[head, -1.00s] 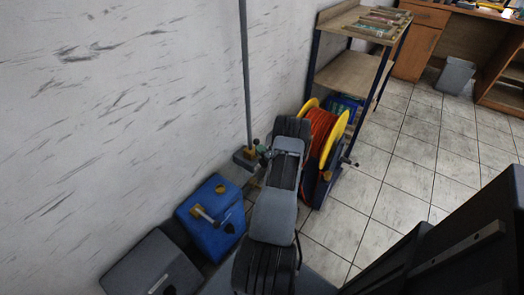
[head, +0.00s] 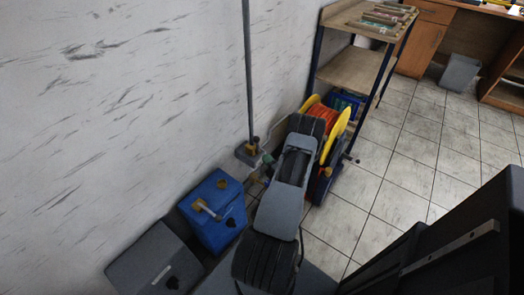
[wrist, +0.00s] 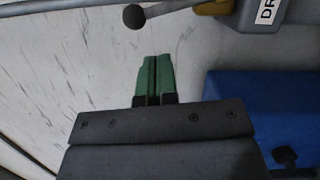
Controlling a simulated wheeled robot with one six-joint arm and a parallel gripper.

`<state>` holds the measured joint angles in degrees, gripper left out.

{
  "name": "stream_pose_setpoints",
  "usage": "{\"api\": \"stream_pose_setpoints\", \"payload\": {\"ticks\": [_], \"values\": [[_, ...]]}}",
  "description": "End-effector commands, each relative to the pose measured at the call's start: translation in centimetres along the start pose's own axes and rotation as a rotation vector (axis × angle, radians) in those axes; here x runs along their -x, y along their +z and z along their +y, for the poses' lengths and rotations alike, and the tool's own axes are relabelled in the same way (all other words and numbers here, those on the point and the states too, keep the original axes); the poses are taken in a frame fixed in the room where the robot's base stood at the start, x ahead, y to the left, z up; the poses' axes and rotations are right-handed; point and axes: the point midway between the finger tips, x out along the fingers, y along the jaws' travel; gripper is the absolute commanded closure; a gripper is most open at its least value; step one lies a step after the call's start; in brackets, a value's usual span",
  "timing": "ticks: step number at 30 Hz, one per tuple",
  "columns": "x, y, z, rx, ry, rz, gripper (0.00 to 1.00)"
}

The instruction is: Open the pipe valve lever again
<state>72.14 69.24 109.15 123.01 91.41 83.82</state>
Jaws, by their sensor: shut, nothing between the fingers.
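The pipe valve (head: 251,149) has a brass-yellow body at the foot of a grey vertical pipe (head: 249,80) against the wall. In the wrist view its lever (wrist: 165,8) is a thin rod with a dark ball knob (wrist: 134,17), running right to the yellow body (wrist: 212,7). My gripper (wrist: 153,62) has green fingers pressed together, empty. In the picture the fingertips lie just below the lever, with a visible gap. In the head view my gripper (head: 268,160) is right of and below the valve, partly hidden by my arm.
A blue container (head: 213,212) and a grey box (head: 155,262) stand along the wall below the valve. The blue container also fills the wrist view's right side (wrist: 255,100). A hose reel (head: 335,135) and shelf (head: 350,72) stand right.

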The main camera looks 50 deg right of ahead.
Motion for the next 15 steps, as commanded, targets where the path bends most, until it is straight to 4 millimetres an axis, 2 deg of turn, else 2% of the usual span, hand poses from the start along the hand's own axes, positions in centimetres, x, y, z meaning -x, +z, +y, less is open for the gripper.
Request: {"api": "stream_pose_setpoints", "payload": {"ticks": [1, 6, 15], "values": [[1.1, 0.1, 0.0, -0.003, -0.002, -0.005, 1.00], [3.5, 0.1, -0.1, -0.003, -0.002, -0.004, 1.00], [5.2, -0.1, -0.1, -0.003, -0.001, 0.000, 1.00]]}}
